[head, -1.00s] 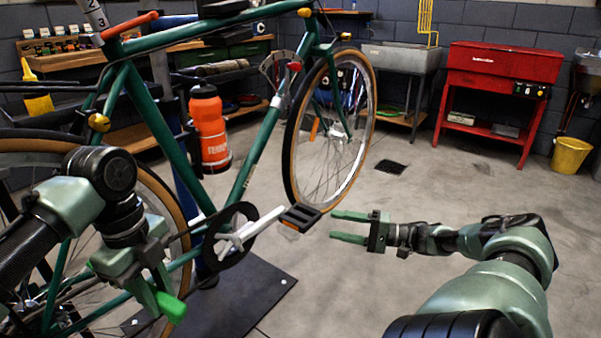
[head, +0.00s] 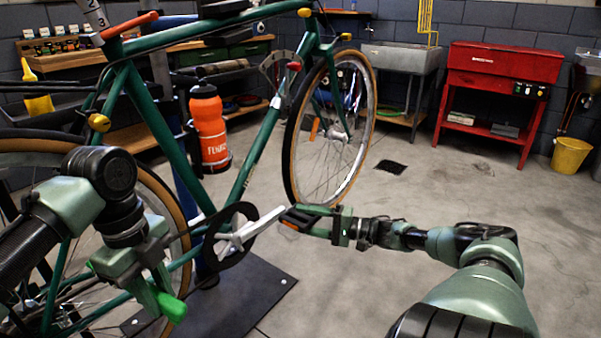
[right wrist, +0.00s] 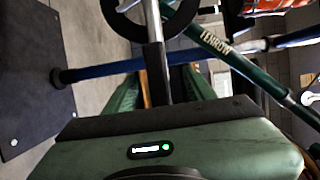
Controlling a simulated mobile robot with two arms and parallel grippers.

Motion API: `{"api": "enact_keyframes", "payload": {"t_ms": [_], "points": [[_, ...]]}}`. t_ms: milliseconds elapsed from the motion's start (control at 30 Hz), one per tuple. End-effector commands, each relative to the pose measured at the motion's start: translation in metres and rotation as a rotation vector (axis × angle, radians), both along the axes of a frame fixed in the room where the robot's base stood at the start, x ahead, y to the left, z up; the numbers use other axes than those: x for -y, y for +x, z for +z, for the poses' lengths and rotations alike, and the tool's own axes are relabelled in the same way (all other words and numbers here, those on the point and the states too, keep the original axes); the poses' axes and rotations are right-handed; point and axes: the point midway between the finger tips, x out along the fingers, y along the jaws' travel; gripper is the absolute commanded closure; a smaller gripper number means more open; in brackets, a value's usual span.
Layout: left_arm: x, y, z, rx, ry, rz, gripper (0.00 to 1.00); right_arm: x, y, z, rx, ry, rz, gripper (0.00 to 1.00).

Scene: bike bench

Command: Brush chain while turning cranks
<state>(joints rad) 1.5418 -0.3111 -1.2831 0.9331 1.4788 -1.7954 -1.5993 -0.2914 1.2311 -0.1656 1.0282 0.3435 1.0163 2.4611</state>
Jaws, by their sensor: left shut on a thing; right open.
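The green bike stands with its black chainring (head: 215,248) and silver crank (head: 262,224) facing me. The crank points right and slightly up to a black pedal (head: 294,217). My right gripper (head: 312,222) is open at the pedal, its fingers on either side of it. In the right wrist view the crank (right wrist: 153,50) runs down between the two green fingers (right wrist: 160,88); the pedal is mostly hidden. My left gripper (head: 152,296) is shut on the bright green brush (head: 173,308), low beside the rear wheel. Its bristles are not visible, and the chain is hard to make out.
A dark mat (head: 240,290) lies under the bike. An orange bottle (head: 208,125) is behind the frame. A red parts washer (head: 500,70), a sink (head: 400,58) and a yellow bucket (head: 571,155) stand at the back. The floor at right is clear.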

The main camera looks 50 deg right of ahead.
Motion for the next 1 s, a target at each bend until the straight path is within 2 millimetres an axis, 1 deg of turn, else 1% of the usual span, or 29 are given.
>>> {"api": "enact_keyframes", "payload": {"t_ms": [167,200,267,300,367,1000], "points": [[0.0001,-0.0001,0.0001,0.0,0.0,0.0,1.0,0.0001,-0.0002,-0.0002,0.0,0.0,0.0,0.45],[0.0001,0.0,0.0002,0.0,0.0,0.0,1.0,0.0002,-0.0002,-0.0002,0.0,0.0,0.0,0.57],[0.0001,0.0,0.0002,0.0,0.0,0.0,1.0,0.0001,-0.0002,-0.0002,0.0,0.0,0.0,0.73],[0.0001,-0.0001,0.0001,0.0,0.0,0.0,1.0,0.0001,-0.0003,-0.0002,0.0,0.0,0.0,0.84],[0.0001,-0.0001,0.0001,0.0,0.0,0.0,1.0,0.0002,-0.0002,-0.0002,0.0,0.0,0.0,1.0],[0.0001,-0.0005,-0.0018,0.0,0.0,0.0,1.0,0.0002,-0.0005,-0.0006,-0.001,0.0,-0.001,1.0]]}}
